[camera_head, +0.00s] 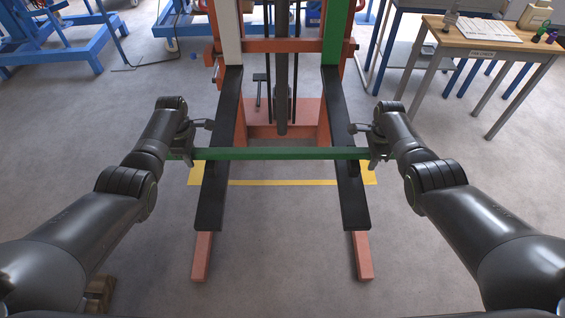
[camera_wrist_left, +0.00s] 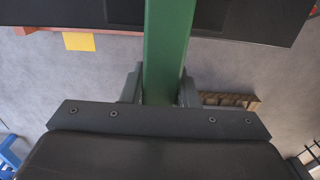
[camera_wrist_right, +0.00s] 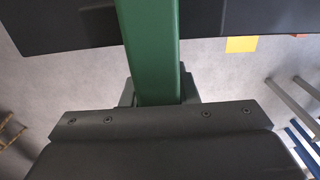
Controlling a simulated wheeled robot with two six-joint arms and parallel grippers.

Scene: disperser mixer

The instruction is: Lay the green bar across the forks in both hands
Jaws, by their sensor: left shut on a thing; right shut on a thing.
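The green bar (camera_head: 280,153) spans level between my two grippers and crosses over both black forks. The left fork (camera_head: 216,165) and the right fork (camera_head: 345,165) point toward me from the lift's mast. My left gripper (camera_head: 186,153) is shut on the bar's left end, outside the left fork. My right gripper (camera_head: 375,153) is shut on its right end, outside the right fork. Both wrist views show the bar between the fingers, in the left one (camera_wrist_left: 168,50) and the right one (camera_wrist_right: 150,45). I cannot tell whether the bar touches the forks.
The lift's orange legs (camera_head: 202,256) rest on the grey floor under the forks. Yellow tape (camera_head: 283,183) marks the floor below the bar. A wooden-topped table (camera_head: 490,38) stands at the back right, and blue frames (camera_head: 50,35) stand at the back left.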

